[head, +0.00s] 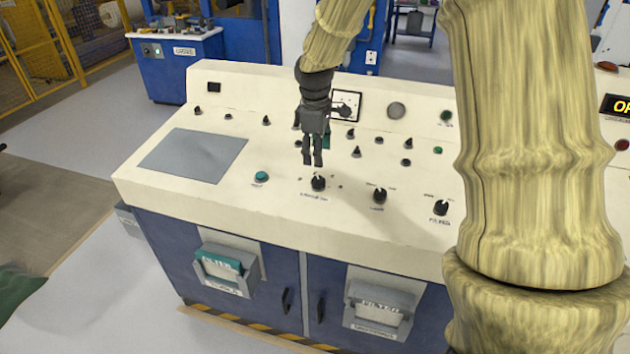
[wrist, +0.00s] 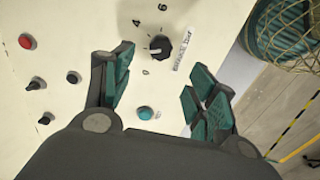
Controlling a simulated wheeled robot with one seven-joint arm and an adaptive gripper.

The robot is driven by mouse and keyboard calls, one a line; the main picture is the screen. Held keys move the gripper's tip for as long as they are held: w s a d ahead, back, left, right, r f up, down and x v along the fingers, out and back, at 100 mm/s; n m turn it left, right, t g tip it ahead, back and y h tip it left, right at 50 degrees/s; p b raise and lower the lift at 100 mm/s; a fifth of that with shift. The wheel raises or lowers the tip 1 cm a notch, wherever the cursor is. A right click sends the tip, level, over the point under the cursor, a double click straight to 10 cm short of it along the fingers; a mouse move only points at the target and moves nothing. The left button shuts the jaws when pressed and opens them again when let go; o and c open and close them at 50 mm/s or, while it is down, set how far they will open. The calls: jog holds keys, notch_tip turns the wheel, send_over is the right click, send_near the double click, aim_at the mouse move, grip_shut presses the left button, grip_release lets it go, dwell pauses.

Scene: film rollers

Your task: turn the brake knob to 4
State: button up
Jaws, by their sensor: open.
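The brake knob (wrist: 159,47) is a round black knob on the cream panel, with printed numbers around it and a label strip beside it. A pale mark shows on its lower left side in the wrist view, but I cannot read its setting surely. In the head view the knob (head: 318,184) sits near the panel's front edge. My gripper (head: 312,163) points down just above it, fingers apart and empty. In the wrist view the knob appears beyond and between the teal-padded fingertips of my gripper (wrist: 160,68), with no visible contact.
A teal button (head: 261,177) is left of the knob. Two similar black knobs (head: 379,195) (head: 440,208) stand to its right. Several small switches and a gauge (head: 346,106) lie behind. A flat grey screen (head: 193,156) fills the panel's left side.

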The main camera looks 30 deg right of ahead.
aim_at(320, 180)
jog(key=f, duration=0.3)
jog(key=f+p, duration=0.1)
jog(key=f, duration=0.3)
jog(key=d+f+p, duration=0.1)
jog(key=f, duration=0.2)
jog(key=shift+f, duration=0.15)
jog(key=c, duration=1)
